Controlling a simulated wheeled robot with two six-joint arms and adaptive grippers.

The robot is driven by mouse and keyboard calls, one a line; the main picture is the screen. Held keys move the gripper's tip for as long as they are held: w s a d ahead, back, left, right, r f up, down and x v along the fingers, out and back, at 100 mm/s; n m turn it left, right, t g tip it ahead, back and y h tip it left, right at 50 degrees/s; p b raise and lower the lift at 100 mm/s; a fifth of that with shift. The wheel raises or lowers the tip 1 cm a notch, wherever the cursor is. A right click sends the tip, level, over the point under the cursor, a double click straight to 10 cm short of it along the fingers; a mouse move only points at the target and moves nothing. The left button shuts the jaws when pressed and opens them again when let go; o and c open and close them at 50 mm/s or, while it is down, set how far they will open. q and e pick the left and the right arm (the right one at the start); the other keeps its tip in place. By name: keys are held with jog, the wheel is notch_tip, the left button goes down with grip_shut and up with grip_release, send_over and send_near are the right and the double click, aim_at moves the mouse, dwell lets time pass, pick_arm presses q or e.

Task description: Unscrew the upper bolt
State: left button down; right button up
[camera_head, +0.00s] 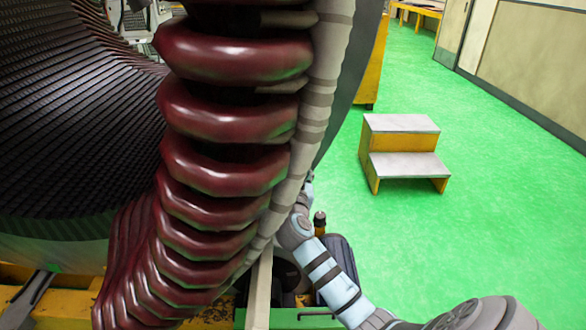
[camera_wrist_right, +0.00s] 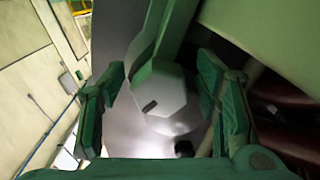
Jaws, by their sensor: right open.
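In the right wrist view, a pale grey hexagonal bolt head (camera_wrist_right: 160,92) with a dark slot-like mark on its face sits at the middle. My right gripper (camera_wrist_right: 160,76) is open, with one green-tinted finger on each side of the bolt head. Gaps show between the fingers and the bolt head, so it is not gripped. In the head view, my right arm (camera_head: 325,270) reaches up from the lower right behind the dark red windings, which hide its gripper and the bolt. My left gripper is not in view.
The large stator's dark red winding coils (camera_head: 225,165) fill the centre left, beside a wrapped grey ring (camera_head: 312,120). A green bar (camera_wrist_right: 175,30) runs above the bolt head. A yellow and grey step stool (camera_head: 402,137) stands on the open green floor at right.

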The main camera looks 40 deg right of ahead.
jog(key=c, duration=1.2)
jog(key=shift+o, duration=0.2)
jog(key=n, duration=0.5)
jog(key=shift+d+p, duration=0.1)
jog(key=shift+p, duration=0.3)
jog(key=o, duration=1.2)
jog(key=shift+c, duration=0.2)
jog(key=shift+s, duration=0.15)
jog(key=v, duration=1.2)
